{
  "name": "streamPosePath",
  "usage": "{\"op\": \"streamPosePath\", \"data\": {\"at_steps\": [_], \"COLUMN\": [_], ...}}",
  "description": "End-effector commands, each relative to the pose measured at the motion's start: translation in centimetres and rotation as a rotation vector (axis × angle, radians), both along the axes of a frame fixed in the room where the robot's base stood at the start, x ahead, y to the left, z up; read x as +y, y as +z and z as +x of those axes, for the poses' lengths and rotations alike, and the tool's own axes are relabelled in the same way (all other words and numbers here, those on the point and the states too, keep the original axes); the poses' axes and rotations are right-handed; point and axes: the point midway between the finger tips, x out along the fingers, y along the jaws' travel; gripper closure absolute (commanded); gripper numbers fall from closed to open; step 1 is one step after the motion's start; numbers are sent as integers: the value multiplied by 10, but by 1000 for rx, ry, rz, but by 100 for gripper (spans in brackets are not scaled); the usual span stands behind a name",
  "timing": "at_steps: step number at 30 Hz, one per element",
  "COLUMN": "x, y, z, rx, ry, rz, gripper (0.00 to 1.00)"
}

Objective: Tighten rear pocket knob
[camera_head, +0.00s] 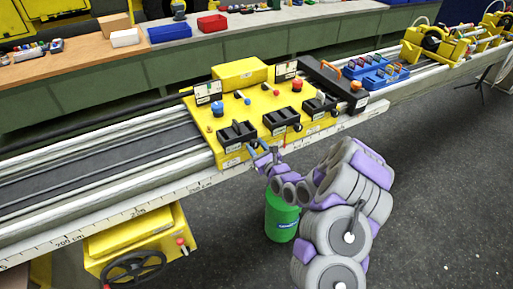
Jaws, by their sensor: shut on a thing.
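A yellow fixture plate (262,103) sits on the long rail. Three black pockets stand in a row along its front: the left one (237,132), the middle one (281,121) and the right one (318,105). My gripper (259,160) is at the plate's front edge, just below and right of the left pocket. It is shut on a small part there, seemingly a knob, mostly hidden by the fingers. I cannot tell which knob is the rear pocket knob. A blue knob (217,109) and a red knob (297,85) stand farther back on the plate.
A black bar with an orange handle (331,70) lies at the plate's right end. Blue trays (378,74) sit beyond it. A green canister (281,215) stands under my arm. A yellow box with a handwheel (135,265) hangs below the rail. The floor at right is clear.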

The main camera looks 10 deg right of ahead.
Motion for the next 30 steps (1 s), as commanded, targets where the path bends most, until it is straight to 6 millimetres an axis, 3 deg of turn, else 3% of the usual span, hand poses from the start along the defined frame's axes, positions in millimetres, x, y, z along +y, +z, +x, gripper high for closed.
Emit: {"op": "streamPosePath", "data": {"at_steps": [3, 4, 11, 22, 30], "x": [0, 0, 0, -2, -14], "y": [-4, -4, -1, 1, 1], "z": [-1, -1, -2, -6, -39], "rx": [8, 8, 2, 0, 3], "ry": [1, 1, 1, -1, -3], "rz": [-1, -1, -1, 0, 2], "gripper": [86, 54, 32, 31, 31]}}
